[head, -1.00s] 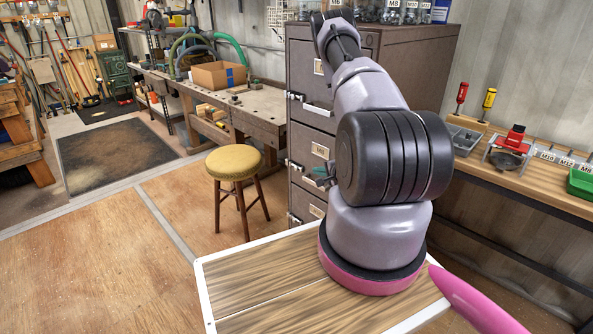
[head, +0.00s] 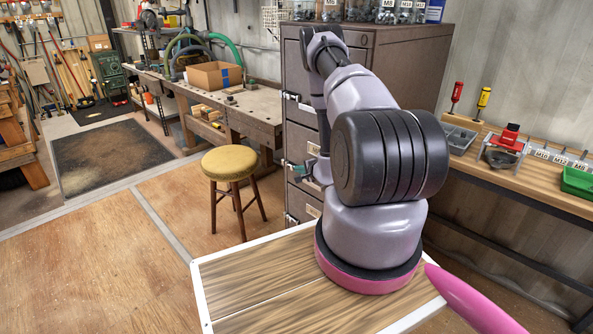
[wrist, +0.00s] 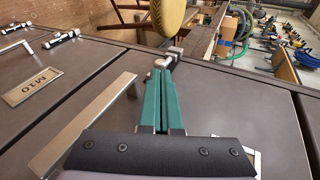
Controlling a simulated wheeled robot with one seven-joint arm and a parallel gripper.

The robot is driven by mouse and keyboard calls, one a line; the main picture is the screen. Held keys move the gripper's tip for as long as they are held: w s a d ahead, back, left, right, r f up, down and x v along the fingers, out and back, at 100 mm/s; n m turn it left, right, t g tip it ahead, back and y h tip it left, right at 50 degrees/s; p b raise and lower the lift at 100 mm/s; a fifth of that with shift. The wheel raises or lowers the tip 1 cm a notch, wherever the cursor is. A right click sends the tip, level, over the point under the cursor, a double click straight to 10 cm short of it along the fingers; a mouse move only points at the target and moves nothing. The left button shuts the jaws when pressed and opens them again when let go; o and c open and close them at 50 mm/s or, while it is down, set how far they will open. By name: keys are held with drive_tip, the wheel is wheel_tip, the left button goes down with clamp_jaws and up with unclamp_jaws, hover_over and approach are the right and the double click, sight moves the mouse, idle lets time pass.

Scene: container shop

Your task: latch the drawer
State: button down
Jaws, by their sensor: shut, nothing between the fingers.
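The grey-brown drawer cabinet (head: 412,62) stands behind my arm, with latches along its left edge. The drawer fronts that show look flush with the cabinet; my arm hides part of them. An upper latch (head: 291,97) and a lower latch (head: 291,219) show in the head view. My gripper (head: 304,171) is at the left edge of the cabinet, between those two. In the wrist view its green fingers (wrist: 160,82) are shut and empty. Their tips are right beside a metal latch (wrist: 169,60) at the drawer edge; I cannot tell whether they touch it or how the latch is set.
A pale bar handle (wrist: 92,122) lies left of my fingers in the wrist view, with an M10 label (wrist: 33,87) and another latch (wrist: 62,40) beyond. A stool (head: 231,164) stands left of the cabinet, before a workbench (head: 245,115). Open floor lies farther left.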

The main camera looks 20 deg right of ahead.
sight(293, 166)
drive_tip(key=shift+x, duration=1.25)
drive_tip(key=shift+w+a+r, duration=0.1)
drive_tip(key=shift+w+a, duration=0.2)
drive_tip(key=shift+w, duration=0.6)
drive_tip(key=shift+r, duration=0.1)
